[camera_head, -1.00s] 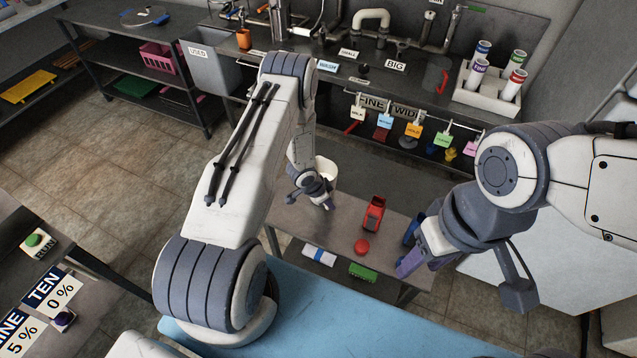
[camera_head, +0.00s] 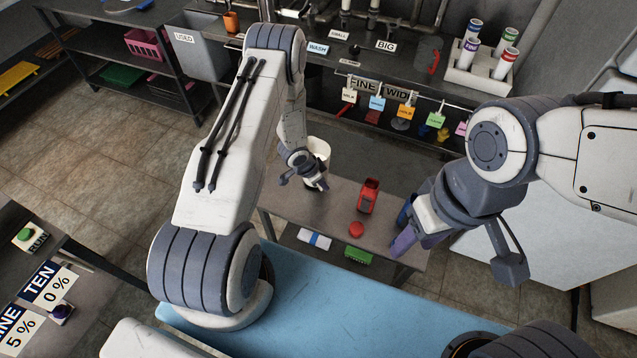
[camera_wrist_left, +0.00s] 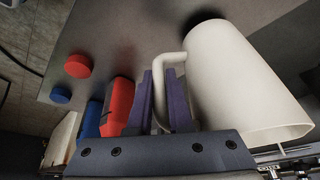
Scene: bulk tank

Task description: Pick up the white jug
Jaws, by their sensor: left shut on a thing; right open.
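The white jug (camera_head: 318,150) stands on the small grey table (camera_head: 340,198), partly hidden behind my left gripper (camera_head: 316,185) in the head view. In the left wrist view the jug (camera_wrist_left: 235,80) fills the right side, with its looped handle at its left. The purple fingers of my left gripper (camera_wrist_left: 170,100) are shut on that handle. I cannot tell whether the jug's base touches the table. My right gripper (camera_head: 405,228) is open and empty, at the right end of the small table.
A red device (camera_head: 368,195) and a red round button (camera_head: 356,229) are on the small table. A blue round thing (camera_wrist_left: 60,95) also shows in the left wrist view. A green block (camera_head: 358,257) lies on the lower shelf. A white rack (camera_head: 472,80) of tubes stands at the back.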

